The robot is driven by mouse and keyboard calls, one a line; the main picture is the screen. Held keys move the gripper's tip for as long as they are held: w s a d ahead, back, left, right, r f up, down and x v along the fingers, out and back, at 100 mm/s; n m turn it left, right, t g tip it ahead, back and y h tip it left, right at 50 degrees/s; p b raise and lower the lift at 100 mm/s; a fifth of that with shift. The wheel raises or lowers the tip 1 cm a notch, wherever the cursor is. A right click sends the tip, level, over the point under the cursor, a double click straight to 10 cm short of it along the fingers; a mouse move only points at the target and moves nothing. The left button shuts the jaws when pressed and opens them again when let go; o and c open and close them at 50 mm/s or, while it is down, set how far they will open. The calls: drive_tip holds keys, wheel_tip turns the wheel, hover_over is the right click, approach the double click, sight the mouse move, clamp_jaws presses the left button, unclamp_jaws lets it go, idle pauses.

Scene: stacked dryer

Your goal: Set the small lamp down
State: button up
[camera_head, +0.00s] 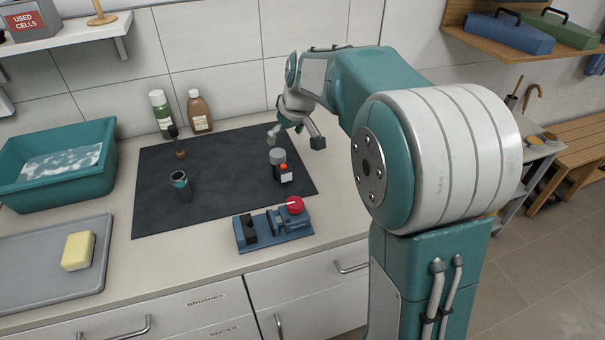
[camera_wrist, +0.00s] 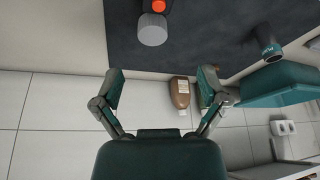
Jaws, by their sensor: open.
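What looks like the small lamp (camera_head: 284,174), a black body with an orange button, a pale label and a grey round head, stands on the dark mat (camera_head: 225,200) near its right side. In the wrist view its grey head (camera_wrist: 153,30) shows at the top, beyond the fingertips. My gripper (camera_head: 295,139) is open, above the mat's back right part and a little behind the lamp, apart from it. In the wrist view the spread fingers of my gripper (camera_wrist: 162,84) have nothing between them that they touch.
A dark cylinder with a teal rim (camera_head: 182,188) and a dark brush-like tool (camera_head: 179,148) stand on the mat. A blue fixture with a red knob (camera_head: 272,229) is at the front edge. Bottles (camera_head: 200,113), a teal tub (camera_head: 60,168) and a sponge tray (camera_head: 40,265) are around it.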

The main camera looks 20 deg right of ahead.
drive_tip(key=s+a+r+m+t, duration=0.1)
drive_tip(key=s+r, duration=0.2)
drive_tip(key=s, duration=0.5)
drive_tip(key=s+a+r+m, duration=0.1)
drive_tip(key=s+r, duration=0.2)
drive_tip(key=s, duration=0.5)
drive_tip(key=s+f+m+h, duration=0.1)
drive_tip(key=s+f, duration=0.3)
drive_tip(key=s, duration=1.1)
drive_tip(key=shift+d+m+t+h, duration=0.15)
drive_tip(key=shift+m+t+h, duration=0.15)
drive_tip(key=shift+m, duration=0.1)
